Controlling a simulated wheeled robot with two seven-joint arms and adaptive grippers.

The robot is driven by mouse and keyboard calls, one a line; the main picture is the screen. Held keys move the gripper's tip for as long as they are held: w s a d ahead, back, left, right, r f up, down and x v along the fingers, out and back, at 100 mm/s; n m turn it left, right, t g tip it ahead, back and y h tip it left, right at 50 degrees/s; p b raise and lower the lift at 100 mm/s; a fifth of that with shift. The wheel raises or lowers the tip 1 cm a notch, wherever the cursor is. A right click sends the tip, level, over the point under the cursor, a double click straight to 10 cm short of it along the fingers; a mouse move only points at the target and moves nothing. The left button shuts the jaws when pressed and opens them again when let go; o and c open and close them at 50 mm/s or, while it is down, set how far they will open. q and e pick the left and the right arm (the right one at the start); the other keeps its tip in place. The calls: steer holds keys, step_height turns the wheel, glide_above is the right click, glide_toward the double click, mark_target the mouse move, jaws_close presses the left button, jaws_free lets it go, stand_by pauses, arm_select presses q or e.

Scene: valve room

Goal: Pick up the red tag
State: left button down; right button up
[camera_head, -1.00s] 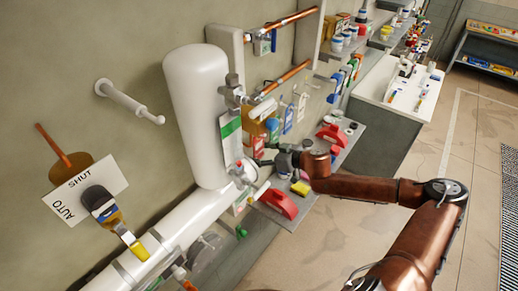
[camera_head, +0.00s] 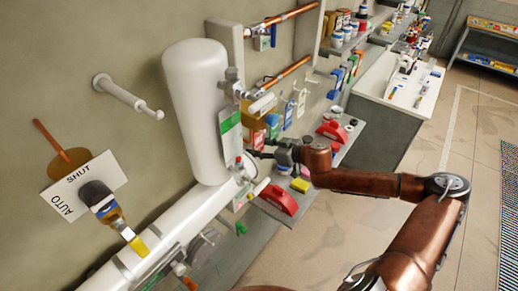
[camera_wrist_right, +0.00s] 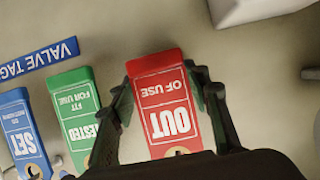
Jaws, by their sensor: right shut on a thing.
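The red tag (camera_wrist_right: 165,105), printed "OUT OF USE", shows upside down in the right wrist view. My right gripper (camera_wrist_right: 166,92) is shut on it, with one dark finger at each side edge. In the head view my right gripper (camera_head: 264,150) is at the wall, just right of the large white vertical cylinder. The tag is small and mostly hard to make out there. My left gripper is in neither view.
A green tag (camera_wrist_right: 78,115) and a blue tag (camera_wrist_right: 22,130) hang close beside the red one, under a blue "VALVE TAG" label (camera_wrist_right: 38,58). Below my gripper, a grey shelf (camera_head: 296,219) holds red handles and a yellow block (camera_head: 300,185). White pipework (camera_head: 195,85) stands to the left.

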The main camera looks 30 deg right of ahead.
steer(key=shift+r, duration=0.3)
steer(key=shift+s+d+f+b, duration=0.1)
steer(key=shift+s+d+b, duration=0.4)
steer(key=shift+s, duration=0.4)
steer(key=s+d+p, duration=0.1)
steer(key=s+d, duration=0.2)
steer(key=s, duration=0.4)
steer(key=s+d+p, duration=0.1)
steer(key=s+d, duration=0.2)
steer(key=s, duration=0.4)
steer(key=shift+s+r+p, duration=0.2)
steer(key=shift+s+p, duration=0.15)
steer(key=shift+s, duration=0.05)
steer(key=shift+s, duration=0.1)
